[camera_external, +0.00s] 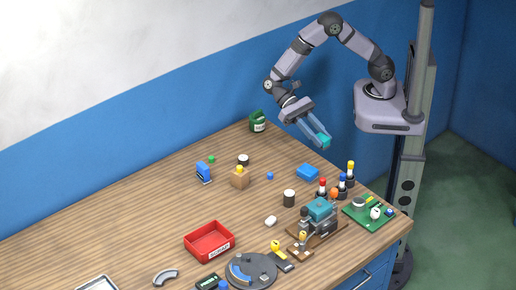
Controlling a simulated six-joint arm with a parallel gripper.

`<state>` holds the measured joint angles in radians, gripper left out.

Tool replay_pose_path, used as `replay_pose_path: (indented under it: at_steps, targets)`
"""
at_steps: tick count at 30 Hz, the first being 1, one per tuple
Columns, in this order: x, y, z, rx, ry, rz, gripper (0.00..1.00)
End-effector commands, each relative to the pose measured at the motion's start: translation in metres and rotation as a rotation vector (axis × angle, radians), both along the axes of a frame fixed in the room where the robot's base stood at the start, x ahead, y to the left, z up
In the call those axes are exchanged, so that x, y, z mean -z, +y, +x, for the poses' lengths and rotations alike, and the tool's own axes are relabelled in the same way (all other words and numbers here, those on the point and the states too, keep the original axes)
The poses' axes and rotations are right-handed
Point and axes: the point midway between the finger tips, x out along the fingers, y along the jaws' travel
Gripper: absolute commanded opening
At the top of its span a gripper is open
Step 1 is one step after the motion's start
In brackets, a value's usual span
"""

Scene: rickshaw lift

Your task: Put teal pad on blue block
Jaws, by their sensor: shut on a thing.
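My gripper (322,141) is shut on the teal pad (325,142) and holds it in the air above the far right part of the table. The blue block (308,172), a low flat piece, lies on the wooden table below and slightly left of the pad. The pad is clear of the block, with a visible gap between them. The fingers partly cover the pad.
Screwdriver-like tools with coloured tops (343,181) stand right of the block. A teal-topped machine (321,208) and a green board (368,213) are nearer the front right. A red bin (209,241) stands front left.

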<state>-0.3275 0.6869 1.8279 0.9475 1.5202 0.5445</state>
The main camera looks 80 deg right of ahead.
Motion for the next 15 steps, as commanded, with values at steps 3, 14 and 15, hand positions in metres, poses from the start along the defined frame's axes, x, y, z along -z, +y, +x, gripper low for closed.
replay_pose_path:
  at_steps: [3, 14, 15]
  targets:
    - [-0.017, 0.022, 0.018, 0.184, -0.003, 0.001, 0.04]
    - [-0.03, 0.039, 0.039, 0.43, 0.001, 0.0, 0.04]
    - [-0.029, 0.039, 0.039, 0.434, 0.0, 0.0, 0.04]
